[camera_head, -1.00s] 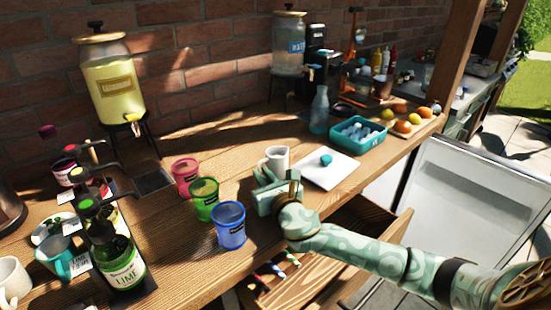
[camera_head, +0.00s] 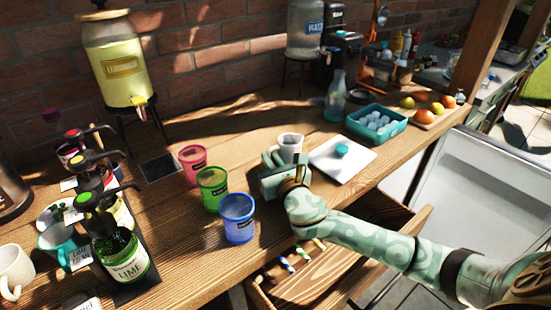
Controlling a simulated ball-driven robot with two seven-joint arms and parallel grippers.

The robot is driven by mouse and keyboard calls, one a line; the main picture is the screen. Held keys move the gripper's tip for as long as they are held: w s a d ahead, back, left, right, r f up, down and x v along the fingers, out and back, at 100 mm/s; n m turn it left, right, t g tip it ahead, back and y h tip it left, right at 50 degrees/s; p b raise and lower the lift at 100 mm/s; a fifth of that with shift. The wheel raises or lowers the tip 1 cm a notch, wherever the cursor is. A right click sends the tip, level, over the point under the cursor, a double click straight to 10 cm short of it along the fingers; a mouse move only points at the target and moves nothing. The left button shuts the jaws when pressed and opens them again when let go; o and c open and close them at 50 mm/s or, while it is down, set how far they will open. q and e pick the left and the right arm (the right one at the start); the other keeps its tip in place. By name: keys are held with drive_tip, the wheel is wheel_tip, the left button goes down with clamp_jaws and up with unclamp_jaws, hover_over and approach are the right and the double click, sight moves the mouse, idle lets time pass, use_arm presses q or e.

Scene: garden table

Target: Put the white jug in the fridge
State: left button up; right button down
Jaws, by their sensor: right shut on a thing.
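The white jug (camera_head: 291,144) stands upright on the wooden table, just left of a white board. My right gripper (camera_head: 272,160) is at the near left side of the jug, shut on it; my own gripper body hides the jug's lower part and the exact contact. The fridge is at the right below the table edge, with its white door (camera_head: 485,185) standing open; its inside is mostly out of sight. My left gripper is not in view.
Pink (camera_head: 193,164), green (camera_head: 212,190) and blue (camera_head: 238,220) cups stand left of my right gripper. The white board (camera_head: 340,162) and a teal ice tray (camera_head: 376,133) are to the right. An open drawer (camera_head: 335,275) juts out below my right arm.

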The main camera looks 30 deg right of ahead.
sight(271, 148)
drive_tip(key=shift+r+p, duration=0.5)
drive_tip(key=shift+r, duration=0.35)
drive_tip(key=shift+r+p, duration=0.55)
drive_tip(key=shift+r, duration=0.35)
use_arm(q)
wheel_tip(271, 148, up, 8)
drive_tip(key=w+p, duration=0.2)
drive_tip(key=p, duration=0.4)
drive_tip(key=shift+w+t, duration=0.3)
use_arm(e)
drive_tip(key=s+d+r, duration=0.2)
drive_tip(key=s+r, duration=0.2)
drive_tip(key=s, duration=0.2)
drive_tip(key=s+d+r, duration=0.3)
drive_tip(key=s+r, duration=0.2)
drive_tip(key=s, duration=0.1)
drive_tip(key=shift+s+d+r, duration=0.25)
drive_tip(key=shift+s+d, duration=0.05)
drive_tip(key=shift+s, duration=0.1)
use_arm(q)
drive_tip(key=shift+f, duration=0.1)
